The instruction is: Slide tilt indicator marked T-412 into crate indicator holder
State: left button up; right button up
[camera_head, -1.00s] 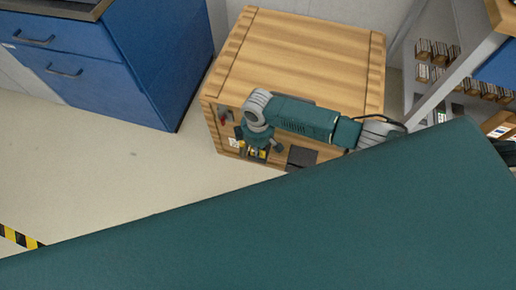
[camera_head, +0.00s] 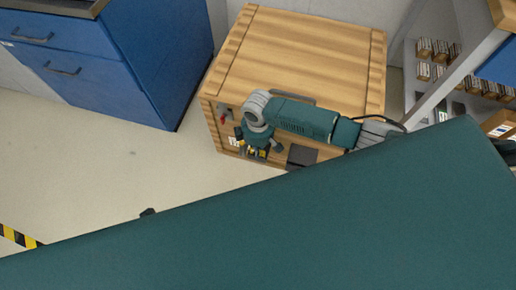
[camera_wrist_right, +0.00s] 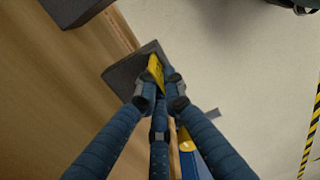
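The wooden crate (camera_head: 305,45) stands on the floor in the head view. My right gripper (camera_head: 258,145) is at its front face, near the lower left. In the right wrist view, my right gripper (camera_wrist_right: 160,88) has its fingers closed around a small yellow piece (camera_wrist_right: 155,70), which looks like the tilt indicator. Its marking cannot be read. The piece is at a dark grey plate (camera_wrist_right: 122,75) on the crate face, likely the indicator holder. The fingers partly hide the contact, so I cannot tell how far it is in. My left gripper cannot be made out.
A second dark block (camera_head: 302,156) sits on the crate front, right of my right gripper. A blue cabinet (camera_head: 160,60) stands left, a rack with small boxes (camera_head: 440,60) right. My own teal body covers the lower head view. The left floor is clear.

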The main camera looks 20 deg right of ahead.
jog(key=o, duration=0.5)
notch_tip(320, 180, up, 12)
dwell(0.4)
